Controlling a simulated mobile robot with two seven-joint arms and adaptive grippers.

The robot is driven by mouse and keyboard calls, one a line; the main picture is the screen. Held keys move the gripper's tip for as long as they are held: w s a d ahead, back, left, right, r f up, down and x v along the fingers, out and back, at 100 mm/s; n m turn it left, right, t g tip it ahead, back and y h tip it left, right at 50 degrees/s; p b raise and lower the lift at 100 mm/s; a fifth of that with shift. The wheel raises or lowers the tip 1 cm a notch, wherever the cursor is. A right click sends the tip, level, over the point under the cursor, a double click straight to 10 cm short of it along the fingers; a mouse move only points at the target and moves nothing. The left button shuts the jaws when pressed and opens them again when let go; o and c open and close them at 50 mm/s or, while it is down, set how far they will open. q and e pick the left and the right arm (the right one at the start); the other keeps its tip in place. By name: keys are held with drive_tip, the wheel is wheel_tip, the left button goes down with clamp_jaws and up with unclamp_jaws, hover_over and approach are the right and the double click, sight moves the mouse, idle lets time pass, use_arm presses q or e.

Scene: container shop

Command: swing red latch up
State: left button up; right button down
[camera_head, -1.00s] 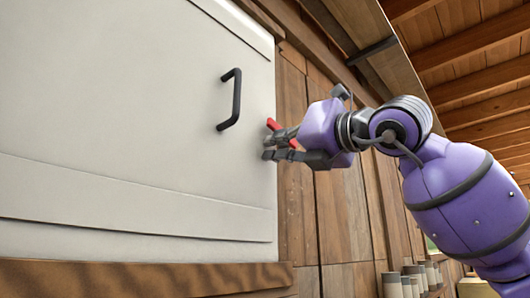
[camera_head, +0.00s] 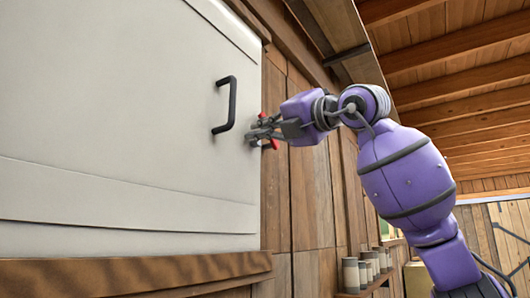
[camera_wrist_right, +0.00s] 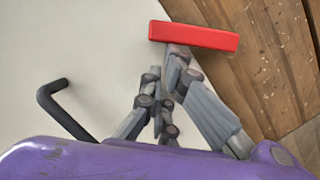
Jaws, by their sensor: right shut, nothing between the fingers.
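The red latch (camera_wrist_right: 194,36) lies as a short bar across the seam between the white door and the wooden wall in my right wrist view. In the head view it shows only partly, as a red piece (camera_head: 272,144) just below my right gripper's fingers and a small red bit above them. My right gripper (camera_head: 258,133) is shut and empty at the door's right edge. In the wrist view its fingertips (camera_wrist_right: 170,68) are close to the latch's lower edge; I cannot tell whether they touch it. My left gripper is out of view.
The white door (camera_head: 110,110) fills the left of the head view. Its black handle (camera_head: 232,104) stands left of my right gripper. A wooden ledge (camera_head: 130,275) runs below the door. Several canisters (camera_head: 365,268) stand on a shelf at the lower right.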

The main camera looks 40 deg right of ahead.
sight(262, 114)
drive_tip(key=shift+r+m, duration=0.95)
drive_tip(key=shift+m, duration=0.15)
drive_tip(key=r+m, duration=0.1)
drive_tip(key=d+m, duration=0.1)
drive_tip(key=m, duration=0.1)
drive_tip(key=r+m+g+h, duration=0.1)
drive_tip(key=shift+w+d+r+m, duration=0.3)
drive_tip(key=shift+d, duration=0.1)
drive_tip(key=m, duration=0.1)
drive_tip(key=d+r+m, duration=0.1)
drive_tip(key=shift+w+d+r+m+g, duration=0.2)
drive_tip(key=shift+w+m+g, duration=0.1)
drive_tip(key=shift+m+g, duration=0.1)
drive_tip(key=shift+f, duration=0.1)
